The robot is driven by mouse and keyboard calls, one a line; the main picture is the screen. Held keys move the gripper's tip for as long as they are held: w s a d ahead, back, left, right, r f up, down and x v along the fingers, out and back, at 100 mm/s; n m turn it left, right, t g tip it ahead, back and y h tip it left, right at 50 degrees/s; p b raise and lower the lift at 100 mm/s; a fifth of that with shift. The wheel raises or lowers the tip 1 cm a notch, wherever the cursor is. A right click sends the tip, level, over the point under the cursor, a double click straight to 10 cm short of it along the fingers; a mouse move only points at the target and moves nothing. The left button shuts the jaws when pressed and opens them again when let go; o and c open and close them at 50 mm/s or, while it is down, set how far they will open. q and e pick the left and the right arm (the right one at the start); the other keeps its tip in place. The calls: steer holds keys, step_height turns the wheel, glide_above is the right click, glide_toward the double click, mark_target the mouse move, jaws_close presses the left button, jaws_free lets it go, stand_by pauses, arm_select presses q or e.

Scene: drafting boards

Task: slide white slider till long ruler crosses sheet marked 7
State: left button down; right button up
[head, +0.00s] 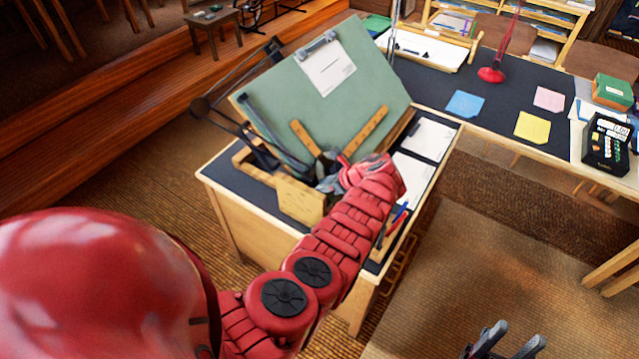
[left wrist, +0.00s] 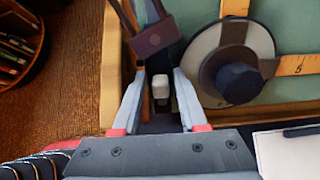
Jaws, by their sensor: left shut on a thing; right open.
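A white sheet (head: 328,68) is clipped near the top of the tilted green board (head: 270,98); I cannot read its mark. Two wooden rulers spread in a V on the lower board. The left ruler (head: 305,137) and the right ruler (head: 366,132), seemingly the longer, both end below the sheet. Their round drafting head (left wrist: 236,62) shows in the left wrist view, beside my fingers. My left gripper (head: 328,180) is at the board's lower edge, shut on the white slider (left wrist: 160,87). My right gripper (head: 503,343) is open and empty, low in the head view, away from the desk.
White papers (head: 412,170) and pens lie right of the board. Another dark table (head: 500,85) behind holds coloured notes and boxes. The floor at right is mostly clear.

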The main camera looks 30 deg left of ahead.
arm_select(q)
steer(key=c, duration=0.7)
jaws_free()
steer(key=shift+r, duration=0.1)
steer(key=shift+a, duration=0.1)
